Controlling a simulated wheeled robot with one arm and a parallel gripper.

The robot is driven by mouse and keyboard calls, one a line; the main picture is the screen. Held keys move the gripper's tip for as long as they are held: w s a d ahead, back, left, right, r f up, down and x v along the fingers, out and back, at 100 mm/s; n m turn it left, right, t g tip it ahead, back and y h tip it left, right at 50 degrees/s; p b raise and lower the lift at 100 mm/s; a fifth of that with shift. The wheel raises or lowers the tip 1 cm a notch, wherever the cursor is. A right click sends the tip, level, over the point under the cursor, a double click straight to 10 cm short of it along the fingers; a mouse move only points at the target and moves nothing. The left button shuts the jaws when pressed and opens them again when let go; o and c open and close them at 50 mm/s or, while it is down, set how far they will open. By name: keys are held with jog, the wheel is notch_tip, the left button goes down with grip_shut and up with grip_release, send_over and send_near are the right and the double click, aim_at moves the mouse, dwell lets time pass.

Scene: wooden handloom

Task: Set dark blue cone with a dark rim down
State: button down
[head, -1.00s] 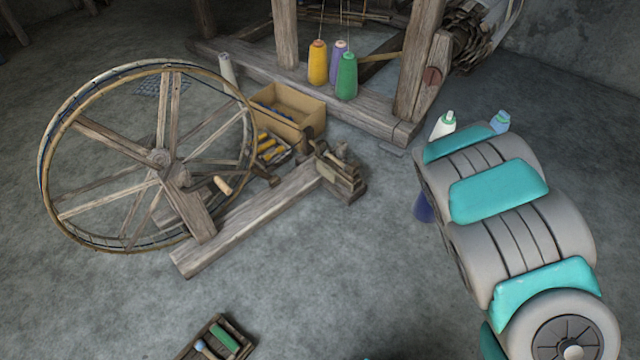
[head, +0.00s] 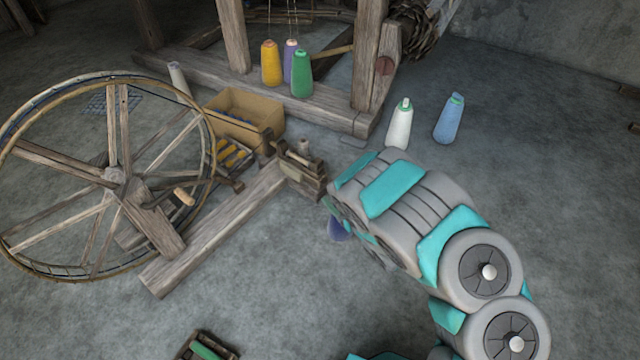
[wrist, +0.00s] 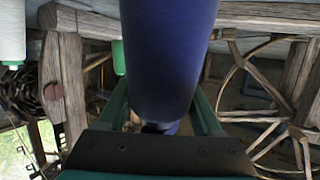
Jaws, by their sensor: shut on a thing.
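The dark blue cone (wrist: 168,60) fills the upper middle of the wrist view, between the two fingers of my gripper (wrist: 165,115), which is shut on it. In the head view a small part of the dark blue cone (head: 338,229) shows at the left edge of my arm. The dark rim cannot be made out clearly. From these views I cannot tell how far the cone is above the floor.
A white cone (head: 400,125) and a light blue cone (head: 449,119) stand on the floor beyond my arm. Yellow (head: 271,64), purple and green cones (head: 302,75) stand by the loom frame. A spinning wheel (head: 113,176) and cardboard box (head: 243,120) are at left.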

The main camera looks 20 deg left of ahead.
jog(key=w+a+f+b, duration=0.2)
jog(key=w+a+f, duration=0.2)
jog(key=w, duration=0.5)
jog(key=shift+a+f+b, duration=0.3)
jog(key=shift+a+b, duration=0.1)
jog(key=shift+a, duration=0.8)
jog(key=shift+c, duration=0.2)
grip_release()
jog(key=shift+f, duration=0.1)
jog(key=p+v, duration=0.2)
jog(key=v, duration=1)
